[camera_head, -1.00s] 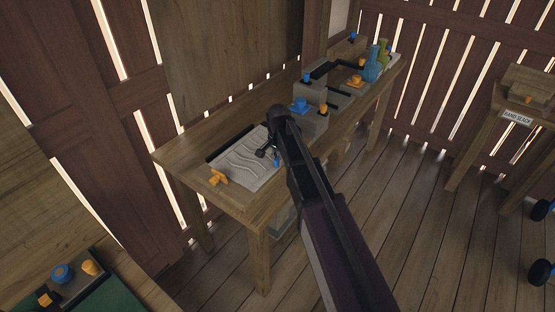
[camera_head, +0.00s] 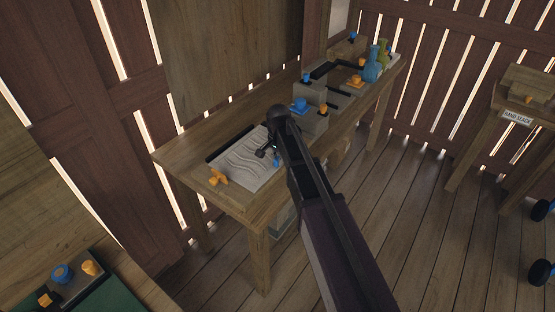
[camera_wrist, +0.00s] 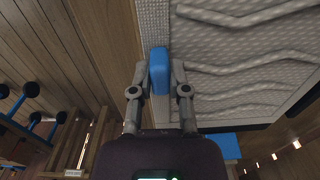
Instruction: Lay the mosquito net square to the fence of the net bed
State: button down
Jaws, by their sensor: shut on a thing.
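The mosquito net (camera_head: 246,164) is a pale grey mesh sheet with wavy ridges, lying on the left part of the wooden bench. It also fills the upper right of the wrist view (camera_wrist: 235,75). A dark straight bar, apparently the fence (camera_head: 228,143), runs along its far side; a dark edge also shows in the wrist view (camera_wrist: 300,109). My gripper (camera_head: 276,160) is at the net's right side. In the wrist view its fingers (camera_wrist: 159,75) are shut on a blue tab (camera_wrist: 159,68) by the net's edge. My arm hides part of the net's right side.
An orange knob (camera_head: 218,178) stands by the net's near left corner. A grey block (camera_head: 310,122) with blue and orange pieces is right of the net. Blue and green bottles (camera_head: 372,66) stand at the bench's far end. Bare wood (camera_head: 232,207) lies along the front.

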jog(key=shift+f+b, duration=0.35)
dwell(0.7)
jog(key=c, duration=0.5)
grip_release()
jog(key=shift+c, duration=0.2)
